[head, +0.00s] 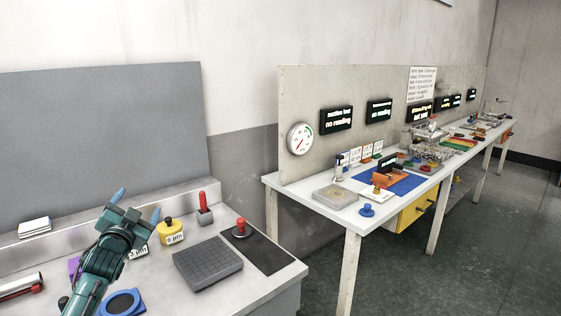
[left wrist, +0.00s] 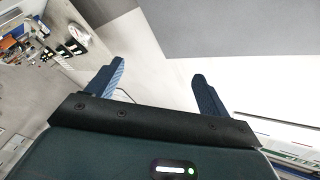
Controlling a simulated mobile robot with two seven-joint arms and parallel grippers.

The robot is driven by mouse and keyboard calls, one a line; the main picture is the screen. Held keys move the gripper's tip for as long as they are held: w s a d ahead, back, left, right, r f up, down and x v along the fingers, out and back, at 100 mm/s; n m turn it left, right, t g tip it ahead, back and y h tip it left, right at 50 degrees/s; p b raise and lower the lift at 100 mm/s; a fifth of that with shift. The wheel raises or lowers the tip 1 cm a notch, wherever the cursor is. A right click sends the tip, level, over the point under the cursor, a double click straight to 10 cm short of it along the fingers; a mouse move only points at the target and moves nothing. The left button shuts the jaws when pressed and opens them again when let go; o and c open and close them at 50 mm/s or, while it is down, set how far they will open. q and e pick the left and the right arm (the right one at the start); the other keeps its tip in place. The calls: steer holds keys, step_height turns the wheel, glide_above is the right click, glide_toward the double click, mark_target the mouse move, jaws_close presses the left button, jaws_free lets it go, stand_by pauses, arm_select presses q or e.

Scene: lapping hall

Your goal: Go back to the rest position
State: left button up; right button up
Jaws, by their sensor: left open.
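My left gripper (head: 137,208) is teal with blue fingertips. In the head view it is raised over the left part of the near bench (head: 203,290). Its two fingers stand apart, with nothing between them. The left wrist view also shows the open fingers (left wrist: 158,85), with the wall and the grey panel beyond. My right gripper does not show in either view.
Near my left gripper are a yellow pot (head: 170,234), a red-handled tool in a grey block (head: 204,210), a grey grooved plate (head: 207,262), a red-knobbed piece on a black mat (head: 258,250) and a blue round piece (head: 122,302). A long white table (head: 335,217) stands right.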

arm_select(q)
steer(key=s+d+f+n+g+h, duration=0.1)
steer(key=s+d+f, duration=0.2)
steer(key=s+f, duration=0.2)
steer(key=s+d+f+n+g+h, duration=0.1)
steer(key=s+d+f, duration=0.3)
steer(key=f, duration=0.6)
steer(key=s+d+f+g, duration=0.3)
steer(key=s+d+f, duration=0.1)
steer(key=s+f, duration=0.2)
steer(key=shift+s+f+n+h, duration=0.1)
steer(key=shift+f+n+h, duration=0.3)
steer(key=shift+f, duration=0.3)
steer(key=s+d+f+g, duration=0.1)
steer(key=s+d+f, duration=0.1)
steer(key=s, duration=0.6)
steer(key=s+d+f+g+h, duration=0.1)
steer(key=s+d+f, duration=0.2)
steer(key=s, duration=0.5)
steer(key=s+d+f+g+h, duration=0.1)
steer(key=s+d+f, duration=0.1)
steer(key=s+d, duration=0.3)
steer(key=s, duration=0.3)
steer(key=shift+s+f+n+g, duration=0.2)
steer(key=shift+n+g, duration=0.1)
steer(key=shift+n, duration=0.1)
